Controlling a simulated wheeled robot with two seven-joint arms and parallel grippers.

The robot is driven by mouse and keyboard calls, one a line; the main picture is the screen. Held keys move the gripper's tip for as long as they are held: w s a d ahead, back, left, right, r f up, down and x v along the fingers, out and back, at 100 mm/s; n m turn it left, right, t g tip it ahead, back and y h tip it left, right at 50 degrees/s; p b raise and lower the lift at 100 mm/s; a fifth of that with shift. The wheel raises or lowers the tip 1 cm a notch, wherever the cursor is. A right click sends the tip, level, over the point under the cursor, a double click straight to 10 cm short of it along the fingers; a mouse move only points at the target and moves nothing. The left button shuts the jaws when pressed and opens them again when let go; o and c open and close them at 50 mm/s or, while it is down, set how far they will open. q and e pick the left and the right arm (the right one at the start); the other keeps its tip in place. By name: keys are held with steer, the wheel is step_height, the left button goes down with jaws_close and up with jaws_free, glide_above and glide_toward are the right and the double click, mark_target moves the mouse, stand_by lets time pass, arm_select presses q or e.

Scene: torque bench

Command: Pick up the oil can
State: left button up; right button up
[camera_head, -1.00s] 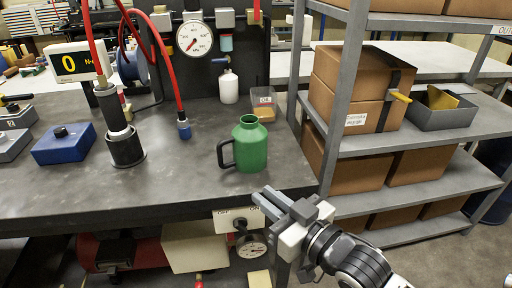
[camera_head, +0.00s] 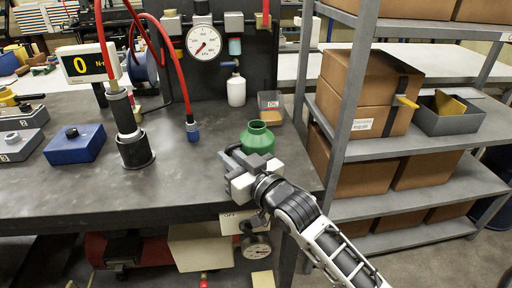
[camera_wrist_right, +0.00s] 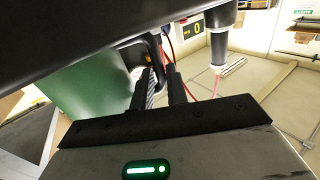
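The green oil can (camera_head: 257,138) stands on the dark workbench near its right edge. Its lower body and handle are hidden behind my right gripper (camera_head: 229,156) in the head view. In the right wrist view, the green can body (camera_wrist_right: 92,95) is at the left, with its black handle (camera_wrist_right: 152,44) beside it. My right gripper (camera_wrist_right: 160,78) is open, its two fingers apart at the handle. I cannot tell whether the fingers touch it. My left gripper is not in view.
A blue box (camera_head: 75,144) and a black cylinder tool (camera_head: 129,130) stand left on the workbench (camera_head: 90,190). A white bottle (camera_head: 236,90) and small bin (camera_head: 270,103) are behind the can. A grey shelf (camera_head: 400,147) with cardboard boxes stands close on the right.

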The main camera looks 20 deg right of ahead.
steer(key=shift+x, duration=0.8)
jaws_close()
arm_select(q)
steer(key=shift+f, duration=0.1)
arm_select(e)
steer(key=shift+r, duration=0.15)
steer(key=shift+r, duration=0.65)
arm_select(q)
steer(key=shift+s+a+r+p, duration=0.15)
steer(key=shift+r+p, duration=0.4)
steer(key=shift+p, duration=0.9)
arm_select(e)
steer(key=s+d+r, duration=0.7)
steer(key=s+r, duration=0.4)
steer(key=s, duration=0.1)
steer(key=shift+r, duration=0.25)
